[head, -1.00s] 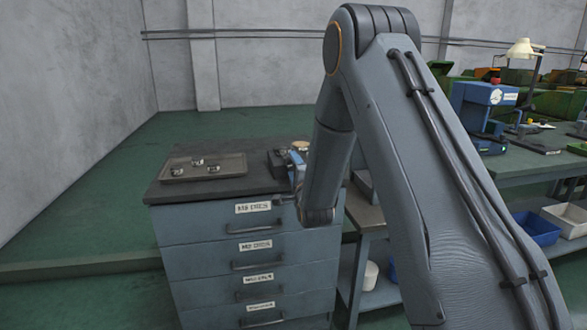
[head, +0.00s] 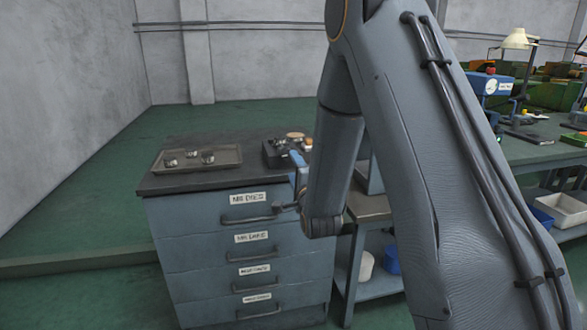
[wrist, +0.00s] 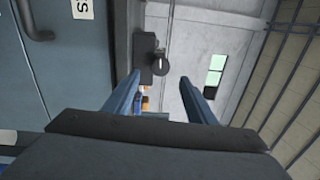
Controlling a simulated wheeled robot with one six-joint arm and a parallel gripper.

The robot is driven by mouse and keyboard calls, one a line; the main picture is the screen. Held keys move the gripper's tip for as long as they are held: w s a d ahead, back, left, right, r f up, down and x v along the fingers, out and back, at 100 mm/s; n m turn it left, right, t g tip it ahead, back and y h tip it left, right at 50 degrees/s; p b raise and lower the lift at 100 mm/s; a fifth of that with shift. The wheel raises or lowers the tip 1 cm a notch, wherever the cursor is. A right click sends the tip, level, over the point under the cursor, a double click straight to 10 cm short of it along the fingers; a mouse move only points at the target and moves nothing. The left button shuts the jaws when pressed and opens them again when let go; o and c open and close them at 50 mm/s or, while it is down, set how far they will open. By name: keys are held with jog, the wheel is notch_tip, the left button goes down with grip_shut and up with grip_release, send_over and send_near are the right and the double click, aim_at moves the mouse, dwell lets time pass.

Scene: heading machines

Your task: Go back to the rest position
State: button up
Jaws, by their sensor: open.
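My gripper (wrist: 160,92) shows in the wrist view with its two blue fingers apart and nothing between them. In the head view my gripper (head: 297,172) is a small blue shape at the right end of the drawer cabinet's top, partly hidden by my arm. The grey drawer cabinet (head: 245,245) has several labelled drawers, all looking shut. Its front also shows at the left of the wrist view (wrist: 60,65). I cannot tell whether the gripper touches the cabinet.
A tray (head: 228,157) with a few small metal parts lies on the cabinet top. A dark block-like item (head: 275,152) stands at its right end. A workbench (head: 545,152) with a lamp (head: 518,40) and blue machine is on the right. Green floor (head: 75,185) is open at left.

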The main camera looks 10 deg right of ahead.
jog(key=s+f+n+g, duration=0.7)
jog(key=s+n+g, duration=0.2)
jog(key=s, duration=0.3)
jog(key=s+n+g+p, duration=0.1)
jog(key=s+n+g, duration=0.8)
jog(key=s, duration=1.8)
jog(key=shift+f+n+g, duration=0.2)
jog(key=shift+n+g, duration=0.1)
jog(key=shift+g, duration=0.1)
